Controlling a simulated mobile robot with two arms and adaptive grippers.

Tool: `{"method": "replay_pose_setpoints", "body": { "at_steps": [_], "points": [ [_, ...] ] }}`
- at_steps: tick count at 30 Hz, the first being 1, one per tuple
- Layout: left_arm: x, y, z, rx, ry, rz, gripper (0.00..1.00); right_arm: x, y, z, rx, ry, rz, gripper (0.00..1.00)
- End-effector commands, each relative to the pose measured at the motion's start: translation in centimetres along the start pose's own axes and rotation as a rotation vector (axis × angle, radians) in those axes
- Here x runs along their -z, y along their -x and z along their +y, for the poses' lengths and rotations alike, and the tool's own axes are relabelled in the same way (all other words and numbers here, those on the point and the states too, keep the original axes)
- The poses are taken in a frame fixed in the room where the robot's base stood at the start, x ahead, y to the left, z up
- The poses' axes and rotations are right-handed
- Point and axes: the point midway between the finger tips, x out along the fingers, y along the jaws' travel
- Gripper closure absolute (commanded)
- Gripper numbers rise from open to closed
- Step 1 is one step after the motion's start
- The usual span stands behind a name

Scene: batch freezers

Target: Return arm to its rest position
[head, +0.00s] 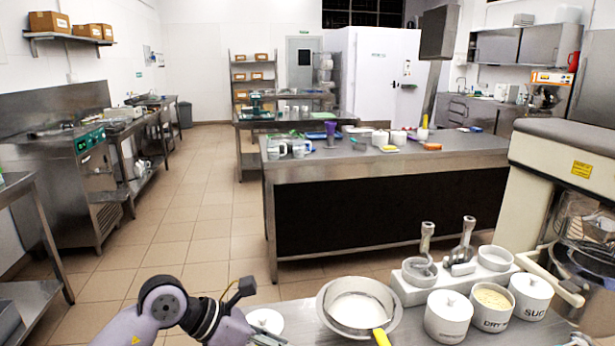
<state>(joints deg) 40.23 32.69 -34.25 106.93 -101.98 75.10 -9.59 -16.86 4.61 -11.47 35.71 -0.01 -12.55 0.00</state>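My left arm comes in at the bottom left of the head view, grey-lilac with black joints. Its wrist is bent toward the counter's left end, beside a small white lidded pot (265,320). Only a small part of my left gripper (266,340) shows at the bottom edge. Its fingertips are hidden or cut off, so I cannot tell whether it is open or holds anything. My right gripper is not in view.
On the steel counter (300,318) stand a steel bowl (324,305) with white contents and a yellow-handled tool, several white canisters (448,317), and a white holder (400,288) with steel scoops. A large machine (565,150) stands right. The tiled floor beyond is clear.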

Motion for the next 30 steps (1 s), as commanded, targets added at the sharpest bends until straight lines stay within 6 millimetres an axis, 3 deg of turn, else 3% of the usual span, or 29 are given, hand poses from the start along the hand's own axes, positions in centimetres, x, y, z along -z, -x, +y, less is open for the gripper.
{"method": "replay_pose_setpoints", "body": {
  "at_steps": [5, 8, 10, 14, 17, 20, 23, 24, 27, 30],
  "points": [
    [-4.0, -0.8, -4.9, 0.177, 0.11, -0.281, 0.62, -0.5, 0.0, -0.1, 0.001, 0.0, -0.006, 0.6],
    [-7.0, 0.3, -7.5, 0.3, 0.238, -0.504, 0.62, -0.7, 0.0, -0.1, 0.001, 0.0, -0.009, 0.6],
    [-9.2, 2.2, -8.6, 0.39, 0.371, -0.691, 0.62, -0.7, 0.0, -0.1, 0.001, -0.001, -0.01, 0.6],
    [-11.3, 6.8, -7.5, 0.515, 0.684, -1.024, 0.62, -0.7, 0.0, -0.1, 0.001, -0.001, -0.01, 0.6],
    [-10.6, 10.2, -4.4, 0.566, 0.965, -1.255, 0.62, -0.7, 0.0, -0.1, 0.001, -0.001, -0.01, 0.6],
    [-7.4, 12.4, -0.4, 0.573, 1.282, -1.457, 0.62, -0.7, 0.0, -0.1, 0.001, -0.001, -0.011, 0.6],
    [-2.0, 12.9, 3.4, 0.526, 1.628, -1.622, 0.62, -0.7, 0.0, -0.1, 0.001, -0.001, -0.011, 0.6],
    [0.6, 12.8, 4.6, 0.493, 1.771, -1.676, 0.62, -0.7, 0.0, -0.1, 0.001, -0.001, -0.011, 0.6],
    [8.0, 11.3, 6.1, 0.369, 2.136, -1.769, 0.62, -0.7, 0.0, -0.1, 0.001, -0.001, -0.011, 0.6],
    [15.3, 9.1, 5.6, 0.198, 2.474, -1.797, 0.62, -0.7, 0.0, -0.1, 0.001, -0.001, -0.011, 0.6]
  ]
}}
